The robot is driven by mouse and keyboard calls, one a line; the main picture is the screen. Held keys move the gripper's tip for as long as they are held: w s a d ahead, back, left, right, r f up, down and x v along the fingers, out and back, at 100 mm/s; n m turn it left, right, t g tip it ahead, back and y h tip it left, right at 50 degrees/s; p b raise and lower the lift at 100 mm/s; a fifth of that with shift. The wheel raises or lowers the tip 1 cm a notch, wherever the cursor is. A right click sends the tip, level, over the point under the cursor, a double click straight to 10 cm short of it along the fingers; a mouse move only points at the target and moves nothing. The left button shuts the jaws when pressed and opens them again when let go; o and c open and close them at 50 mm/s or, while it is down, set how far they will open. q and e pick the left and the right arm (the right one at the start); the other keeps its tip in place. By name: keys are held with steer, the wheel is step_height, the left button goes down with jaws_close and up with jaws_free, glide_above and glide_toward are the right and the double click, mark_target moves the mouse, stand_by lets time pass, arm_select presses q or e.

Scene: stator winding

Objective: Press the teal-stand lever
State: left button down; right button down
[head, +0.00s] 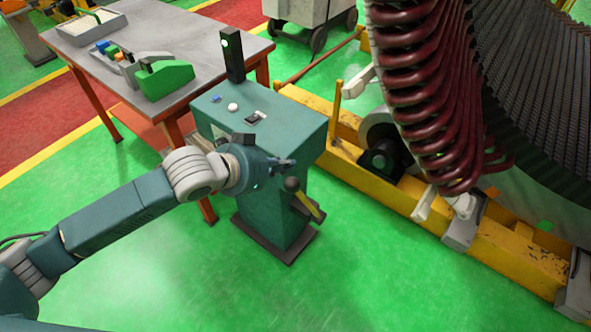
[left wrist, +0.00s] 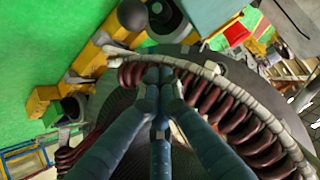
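The teal stand (head: 265,130) is a box-shaped cabinet in the middle of the head view. A yellow lever (head: 309,206) sticks out at its right front side, with a dark round knob (head: 292,184) at its upper end. My left gripper (head: 287,163) is just above the knob and looks apart from it. In the left wrist view, the dark blue-teal fingers of my left gripper (left wrist: 156,74) come together at their tips, with nothing visible between them. A dark rounded thing (left wrist: 132,14) shows beyond the tips; I cannot tell whether it is the knob. My right gripper is not in view.
A black post (head: 232,54) with a green light and small buttons (head: 232,107) stand on the stand's top. A grey worktable (head: 130,45) holds a green part (head: 165,80). The large stator with red coils (head: 430,100) and its yellow base (head: 510,245) are at right.

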arm_select(q)
steer(key=shift+w+a+r, duration=0.15)
steer(key=shift+w+r, duration=0.05)
steer(key=shift+w, duration=0.05)
steer(key=p+x, duration=0.2)
steer(key=x, duration=0.8)
steer(key=s+a+f, duration=0.1)
steer(key=s+a+f+p, duration=0.1)
steer(key=shift+a, duration=0.35)
steer(key=shift+s, duration=0.15)
steer(key=shift+f, duration=0.1)
steer(key=shift+f, duration=0.1)
